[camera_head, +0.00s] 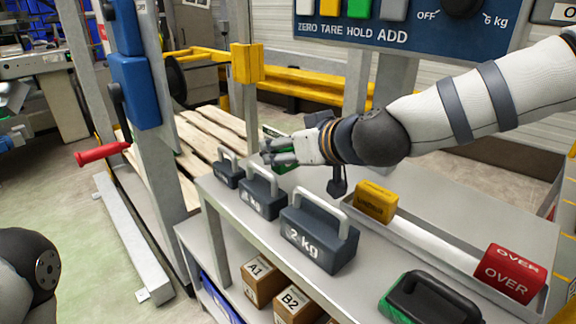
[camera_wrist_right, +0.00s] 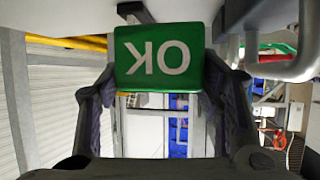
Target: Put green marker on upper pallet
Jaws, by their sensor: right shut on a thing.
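The green marker (camera_wrist_right: 157,62) is a block with white "OK" lettering, upside down in the right wrist view. My right gripper (camera_wrist_right: 155,85) has a finger on each side of it and is shut on it. In the head view my right gripper (camera_head: 280,152) is above the bench behind the grey weights, with bits of the green marker (camera_head: 286,166) showing around the fingers. A light wooden pallet (camera_head: 212,135) lies beyond the bench to the left, apart from the gripper. Whether another pallet is under it is unclear. My left gripper is out of view.
Grey handled weights (camera_head: 318,240) line the bench edge below the gripper. A yellow block (camera_head: 376,201) and a red "OVER" block (camera_head: 508,273) are to the right. A grey post (camera_head: 160,120) with a red lever (camera_head: 102,153) stands left of the pallet.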

